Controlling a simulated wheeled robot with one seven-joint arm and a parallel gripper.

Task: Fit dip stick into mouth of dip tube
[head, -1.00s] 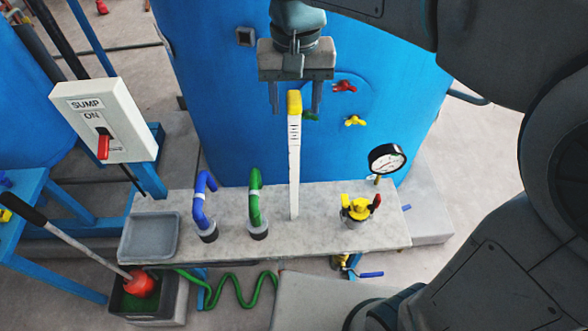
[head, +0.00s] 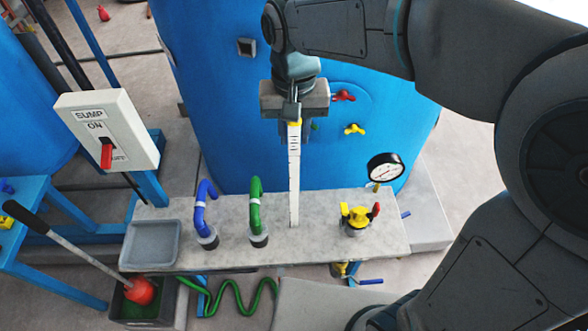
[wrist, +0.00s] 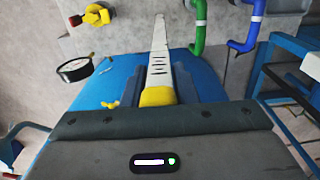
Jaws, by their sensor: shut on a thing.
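The dip stick (head: 294,170) is a long white strip with black marks and a yellow top. It stands roughly upright, its lower end at the grey bench top; I cannot tell whether that end touches. My gripper (head: 294,127) is shut on its yellow top, which is mostly hidden in the head view. In the wrist view the yellow end (wrist: 157,96) sits between the fingers, and the white part runs away toward the bench. I cannot make out the mouth of the dip tube in either view.
On the bench (head: 330,215), a blue bent pipe (head: 202,208) and a green one (head: 256,205) stand left of the stick. A yellow valve (head: 355,218) and a gauge (head: 384,168) are at right. A grey tray (head: 151,243) is far left. The blue tank (head: 220,90) stands behind.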

